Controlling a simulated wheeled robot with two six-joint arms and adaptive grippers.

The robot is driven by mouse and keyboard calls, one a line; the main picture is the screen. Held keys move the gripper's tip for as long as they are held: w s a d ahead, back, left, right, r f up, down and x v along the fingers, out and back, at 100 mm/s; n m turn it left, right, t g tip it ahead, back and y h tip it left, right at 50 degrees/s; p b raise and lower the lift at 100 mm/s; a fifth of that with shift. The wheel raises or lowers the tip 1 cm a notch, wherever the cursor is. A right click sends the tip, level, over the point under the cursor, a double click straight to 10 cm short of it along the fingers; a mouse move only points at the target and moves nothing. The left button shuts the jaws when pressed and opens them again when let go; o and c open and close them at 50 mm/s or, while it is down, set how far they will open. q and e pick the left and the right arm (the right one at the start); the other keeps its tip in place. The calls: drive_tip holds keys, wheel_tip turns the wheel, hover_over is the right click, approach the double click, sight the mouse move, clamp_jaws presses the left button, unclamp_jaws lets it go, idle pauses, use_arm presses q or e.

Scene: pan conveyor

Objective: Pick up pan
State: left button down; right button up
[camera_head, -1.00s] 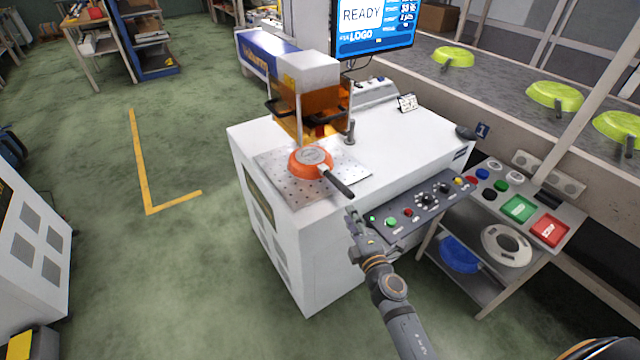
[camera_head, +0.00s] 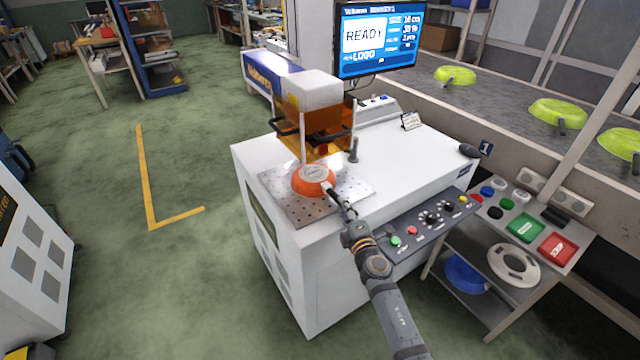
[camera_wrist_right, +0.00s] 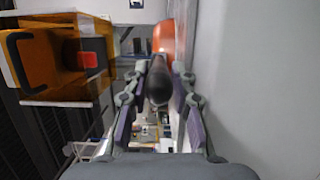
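The orange pan (camera_head: 313,180) lies on the perforated metal plate (camera_head: 290,208) on top of the white machine, its flat round bottom facing up. Its dark handle (camera_head: 336,200) points toward the front right. My right gripper (camera_head: 345,212) is at the end of the handle and partly hides it. In the right wrist view the handle (camera_wrist_right: 158,80) runs between the two fingers of my right gripper (camera_wrist_right: 160,72), with narrow gaps on both sides, so the gripper looks open around it. The pan's orange edge (camera_wrist_right: 164,40) shows beyond the fingertips. My left gripper is out of view.
The marking machine's orange guard (camera_head: 315,120) stands just behind the pan. A control panel (camera_head: 425,212) with buttons lies right of my arm. Green pans (camera_head: 557,112) sit on the conveyor (camera_head: 500,100) at the right. The floor at left is open.

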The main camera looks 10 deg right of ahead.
drive_tip(key=shift+w, duration=0.3)
drive_tip(key=shift+s, duration=0.1)
clamp_jaws()
drive_tip(key=shift+r, duration=0.15)
